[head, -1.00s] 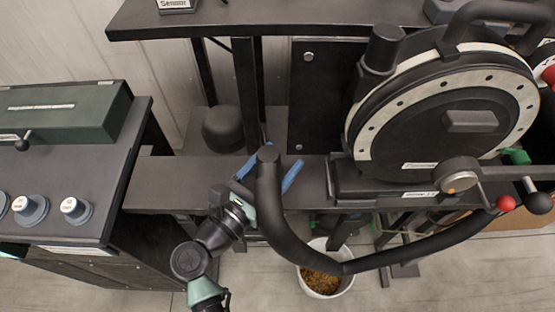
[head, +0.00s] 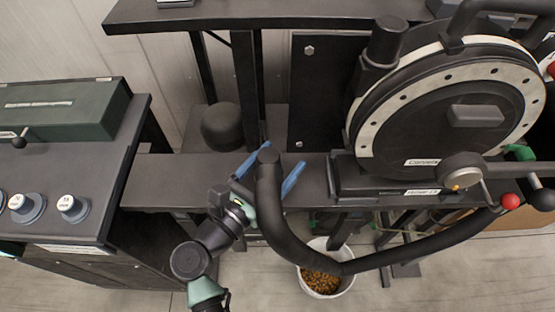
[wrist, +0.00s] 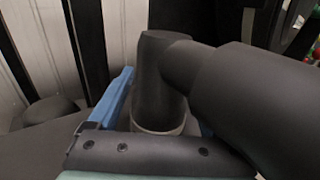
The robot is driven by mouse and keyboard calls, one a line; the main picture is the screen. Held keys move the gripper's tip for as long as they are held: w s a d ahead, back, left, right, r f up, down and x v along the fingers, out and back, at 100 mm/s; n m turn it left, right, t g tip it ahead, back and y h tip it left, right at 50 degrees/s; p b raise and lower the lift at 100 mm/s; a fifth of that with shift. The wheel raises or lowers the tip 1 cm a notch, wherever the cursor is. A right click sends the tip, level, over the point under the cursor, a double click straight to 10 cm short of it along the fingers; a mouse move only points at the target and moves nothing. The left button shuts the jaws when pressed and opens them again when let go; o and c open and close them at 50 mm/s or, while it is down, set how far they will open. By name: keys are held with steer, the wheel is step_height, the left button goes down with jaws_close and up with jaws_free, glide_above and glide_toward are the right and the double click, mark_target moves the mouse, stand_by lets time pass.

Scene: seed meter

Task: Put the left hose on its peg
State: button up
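The left hose (head: 300,250) is a thick black tube that curves from the seed meter at right, below the beam, up to a bent end (head: 268,158). In the wrist view the end of the hose (wrist: 163,85) points down, with a paler ring (wrist: 160,128) at its foot. My gripper (head: 272,168) has blue fingers, one on each side of this end. In the wrist view the fingers look spread, with small gaps beside the ring; contact is hard to judge. What lies under the hose end is hidden. I cannot pick out the peg with certainty.
The seed meter (head: 435,125), with a round pale-rimmed disc, stands at right. A black stub (head: 383,45) rises beside it. A dark rounded cylinder (head: 221,127) sits behind the beam (head: 160,168). A white bucket of grain (head: 338,285) stands on the floor. A console (head: 60,205) is at left.

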steer(key=shift+o, duration=0.9)
steer(key=b+v, duration=0.1)
steer(key=v, duration=1.2)
